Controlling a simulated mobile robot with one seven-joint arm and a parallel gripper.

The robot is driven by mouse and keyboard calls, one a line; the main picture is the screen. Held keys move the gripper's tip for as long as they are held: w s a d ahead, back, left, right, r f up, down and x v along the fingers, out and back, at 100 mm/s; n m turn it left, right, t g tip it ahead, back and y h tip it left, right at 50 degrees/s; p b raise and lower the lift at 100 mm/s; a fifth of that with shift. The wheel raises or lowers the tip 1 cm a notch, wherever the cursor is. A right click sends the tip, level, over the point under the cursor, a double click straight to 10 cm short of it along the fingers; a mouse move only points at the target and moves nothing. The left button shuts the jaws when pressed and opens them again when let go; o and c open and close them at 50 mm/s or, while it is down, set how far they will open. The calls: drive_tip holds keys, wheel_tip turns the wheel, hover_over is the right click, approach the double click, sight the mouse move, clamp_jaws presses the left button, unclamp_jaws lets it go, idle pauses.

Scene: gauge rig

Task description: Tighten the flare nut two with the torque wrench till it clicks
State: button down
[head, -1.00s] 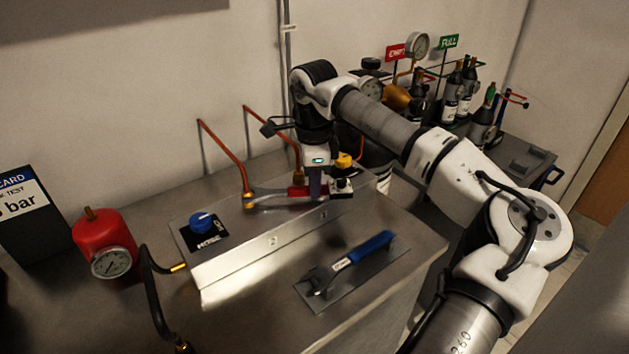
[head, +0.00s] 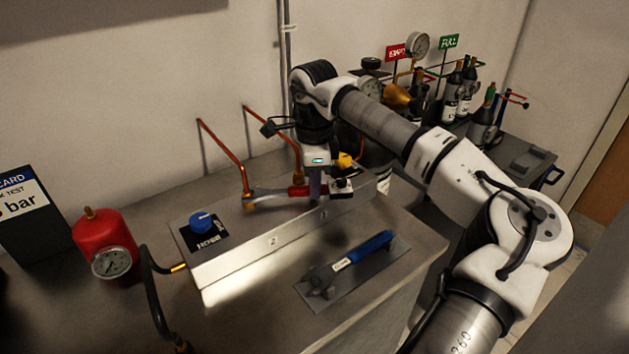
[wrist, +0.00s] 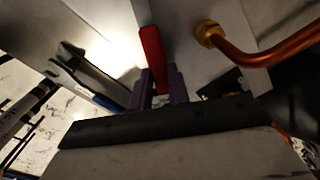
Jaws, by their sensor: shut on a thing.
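My gripper (head: 315,192) points down over the metal box (head: 240,262) and is shut on the red handle of the torque wrench (head: 297,191). The grey wrench shaft runs left from the handle to the brass flare nut (head: 248,205) under the left copper pipe. The wrench head is at the nut, but I cannot tell how fully it sits on it. In the wrist view the red handle (wrist: 152,58) stands between my two fingers. A brass nut on a copper pipe (wrist: 208,33) shows to its right. The box front has small number labels, one seeming to read 2 (head: 272,241).
A blue-handled wrench (head: 360,252) lies on a grey plate in front of the box. A blue knob (head: 202,221) is on the box's left end. A red gauge vessel (head: 103,243) and black hose stand left. Bottles (head: 465,90) stand behind my arm.

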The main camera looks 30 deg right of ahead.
idle(0.3)
drive_tip(key=shift+s+a+m+b, duration=0.45)
drive_tip(key=shift+s+m, duration=0.2)
drive_tip(key=shift+s+a+m+b, duration=0.45)
drive_tip(key=shift+s+m, duration=0.15)
drive_tip(key=shift+m, duration=0.05)
drive_tip(key=shift+s+a+m+b, duration=0.5)
drive_tip(key=shift+s+a+m, duration=0.1)
drive_tip(key=shift+s+m, duration=0.1)
idle(0.6)
drive_tip(key=shift+s+a+m+b, duration=0.45)
drive_tip(key=shift+a+m+b, duration=0.05)
drive_tip(key=shift+a+m, duration=0.25)
drive_tip(key=shift+s+a+m+b, duration=0.5)
drive_tip(key=shift+a+m, duration=0.15)
drive_tip(key=shift+m, duration=0.1)
idle(1.3)
drive_tip(key=shift+w+d+n+p, duration=0.4)
drive_tip(key=shift+w+d+n, duration=0.25)
drive_tip(key=shift+d+n, duration=0.3)
drive_tip(key=shift+s, duration=0.1)
idle(0.6)
